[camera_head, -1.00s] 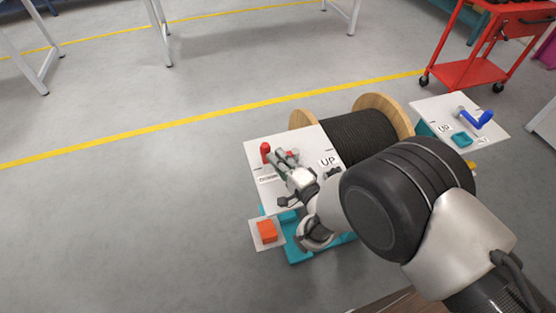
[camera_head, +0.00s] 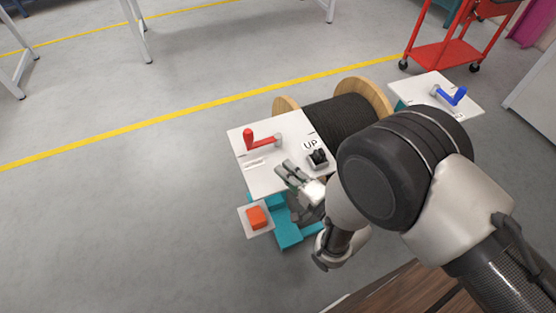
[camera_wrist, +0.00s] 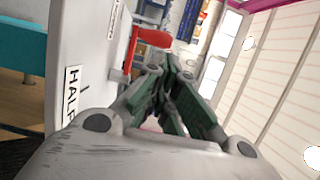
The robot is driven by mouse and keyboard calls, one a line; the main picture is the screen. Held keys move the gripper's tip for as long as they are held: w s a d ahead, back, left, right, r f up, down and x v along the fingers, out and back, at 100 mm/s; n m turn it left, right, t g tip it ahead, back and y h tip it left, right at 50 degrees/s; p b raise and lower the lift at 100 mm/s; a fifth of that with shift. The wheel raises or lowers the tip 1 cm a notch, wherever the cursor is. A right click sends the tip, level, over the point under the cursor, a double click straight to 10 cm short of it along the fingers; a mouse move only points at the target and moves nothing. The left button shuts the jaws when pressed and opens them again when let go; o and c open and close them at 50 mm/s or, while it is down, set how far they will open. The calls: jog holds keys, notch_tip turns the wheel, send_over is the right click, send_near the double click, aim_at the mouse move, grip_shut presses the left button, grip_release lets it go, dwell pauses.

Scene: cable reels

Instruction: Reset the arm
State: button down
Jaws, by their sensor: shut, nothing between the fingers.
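My gripper (camera_head: 290,172) is shut and empty. In the head view it is in front of the near white panel (camera_head: 240,140) of the cable reel stand, apart from the red crank handle (camera_head: 262,140). The red handle also shows in the wrist view (camera_wrist: 150,38), beyond my fingers. A label reading "HALF" (camera_wrist: 71,93) is on the panel in the wrist view. The label "UP" (camera_head: 310,144) and a small black switch (camera_head: 318,157) show on the panel's right side in the head view.
The reel (camera_head: 345,120) with dark cable stands behind the panel. A second panel with a blue crank (camera_head: 452,96) is at the right. An orange button (camera_head: 256,217) sits on a small plate by the teal base (camera_head: 287,232). A red cart (camera_head: 445,55) stands behind; floor at left is clear.

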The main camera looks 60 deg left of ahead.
jog(key=shift+d, duration=0.5)
jog(key=shift+w, duration=0.1)
